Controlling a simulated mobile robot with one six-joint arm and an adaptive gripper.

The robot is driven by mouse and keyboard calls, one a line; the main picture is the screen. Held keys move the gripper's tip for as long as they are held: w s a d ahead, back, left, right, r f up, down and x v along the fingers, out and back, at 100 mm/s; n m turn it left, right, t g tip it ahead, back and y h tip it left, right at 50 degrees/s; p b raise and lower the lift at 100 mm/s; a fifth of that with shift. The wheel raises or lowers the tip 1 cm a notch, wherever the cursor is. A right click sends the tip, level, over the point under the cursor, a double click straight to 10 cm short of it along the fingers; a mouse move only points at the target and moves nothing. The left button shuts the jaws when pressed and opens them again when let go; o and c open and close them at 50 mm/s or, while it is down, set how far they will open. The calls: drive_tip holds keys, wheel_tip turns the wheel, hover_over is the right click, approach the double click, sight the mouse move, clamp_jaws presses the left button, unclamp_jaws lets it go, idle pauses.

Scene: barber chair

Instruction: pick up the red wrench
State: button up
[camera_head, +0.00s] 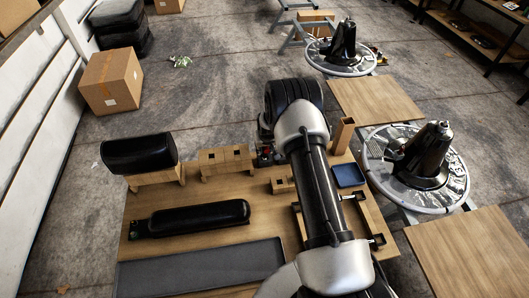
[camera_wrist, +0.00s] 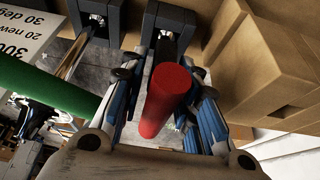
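The red wrench shows in the wrist view as a thick red handle (camera_wrist: 167,98), its far parts hidden. My gripper (camera_wrist: 165,75) is open, with one finger on each side of the red handle. A gap shows on the left of the handle; the right finger is close to it, and I cannot tell whether they touch. In the head view my arm hides the gripper, and only a small dark and red bit (camera_head: 265,150) shows beside the arm.
A green handle (camera_wrist: 58,92) lies left of the gripper. Dark square clamps (camera_wrist: 172,28) and a cardboard-coloured block (camera_wrist: 265,60) are close by. The wooden table (camera_head: 210,188) holds a black cushion (camera_head: 139,153), a long black pad (camera_head: 200,216), a grey tray (camera_head: 200,268) and a blue tray (camera_head: 348,175).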

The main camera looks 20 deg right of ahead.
clamp_jaws()
idle(0.4)
drive_tip(key=shift+w, duration=0.1)
